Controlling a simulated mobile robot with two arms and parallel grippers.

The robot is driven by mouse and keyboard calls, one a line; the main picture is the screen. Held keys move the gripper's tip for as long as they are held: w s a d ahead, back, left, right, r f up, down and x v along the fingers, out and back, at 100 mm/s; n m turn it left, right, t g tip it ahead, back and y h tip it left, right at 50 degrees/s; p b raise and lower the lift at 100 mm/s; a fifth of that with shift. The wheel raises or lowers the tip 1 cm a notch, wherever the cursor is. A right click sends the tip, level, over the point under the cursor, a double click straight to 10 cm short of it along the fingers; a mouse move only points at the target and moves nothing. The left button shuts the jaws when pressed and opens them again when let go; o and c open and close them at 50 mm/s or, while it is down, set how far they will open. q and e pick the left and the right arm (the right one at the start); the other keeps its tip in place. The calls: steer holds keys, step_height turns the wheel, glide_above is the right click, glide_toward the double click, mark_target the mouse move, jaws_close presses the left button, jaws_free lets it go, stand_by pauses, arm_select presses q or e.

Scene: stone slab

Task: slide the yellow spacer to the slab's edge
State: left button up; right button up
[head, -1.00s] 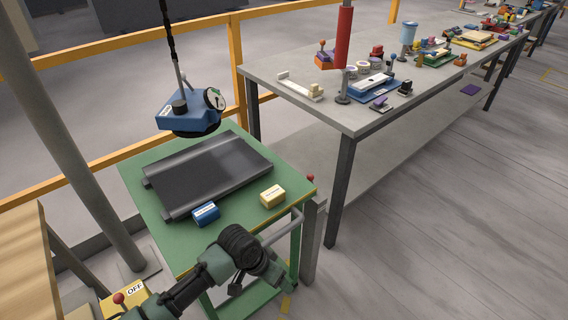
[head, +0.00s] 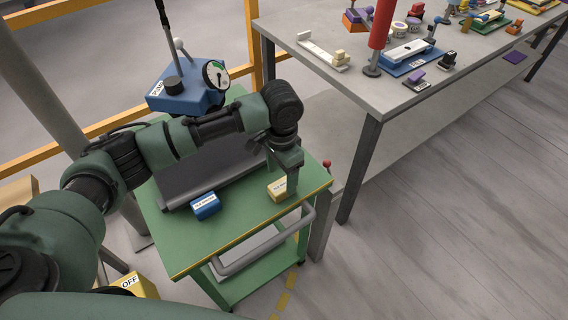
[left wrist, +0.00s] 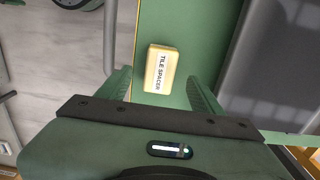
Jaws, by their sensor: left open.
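The yellow spacer (head: 277,191), a small block with a white label, lies on the green cart top near its right edge, apart from the dark slab (head: 183,186). In the left wrist view the spacer (left wrist: 163,60) shows at and just beyond the fingertips, with green surface between it and the slab (left wrist: 280,70). My left gripper (head: 289,186) points down at the spacer, its fingers open on either side. I cannot tell whether a finger touches it. My arm hides much of the slab. My right gripper is not in view.
A blue labelled block (head: 205,206) lies by the slab's front edge. A blue lifter with a gauge (head: 190,92) hangs over the cart's back. The cart has a grey handle (head: 265,248) in front. A grey workbench (head: 385,95) with many items stands to the right.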

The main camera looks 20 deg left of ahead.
mark_target(282, 185)
arm_select(q)
step_height(282, 185, down, 4)
steer(key=shift+w+f, duration=0.1)
steer(key=shift+f, duration=0.5)
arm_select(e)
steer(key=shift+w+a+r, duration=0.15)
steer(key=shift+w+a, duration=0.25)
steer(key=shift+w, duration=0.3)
